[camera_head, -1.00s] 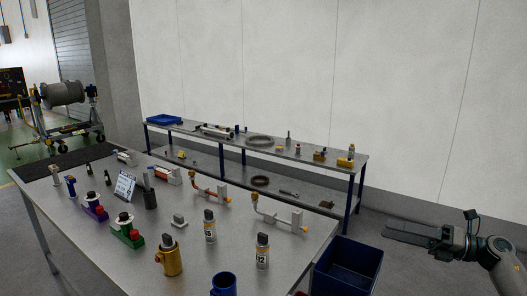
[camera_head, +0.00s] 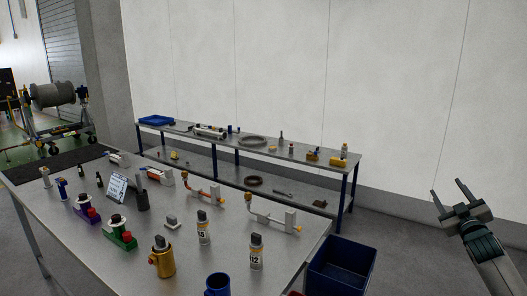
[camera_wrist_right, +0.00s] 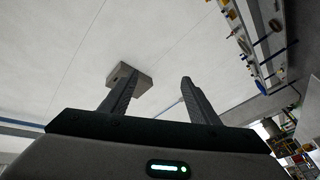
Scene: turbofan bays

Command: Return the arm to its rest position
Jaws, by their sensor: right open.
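My right gripper (camera_head: 454,192) is at the right side of the head view, raised in front of the pale wall, right of the bench and clear of it. Its two fingers point up and are spread apart with nothing between them. In the right wrist view the open fingers (camera_wrist_right: 158,95) reach up from the bottom against the pale wall and ceiling. A small grey block-like shape (camera_wrist_right: 131,78) shows behind the left finger; I cannot tell what it is. My left gripper is not in view.
A metal bench (camera_head: 190,259) holds bottles, coloured fixtures and pipe pieces. A blue bin (camera_head: 343,266) stands at its right end. A long back table (camera_head: 299,160) with tools and parts runs along the wall. The floor between the bin and my right arm is free.

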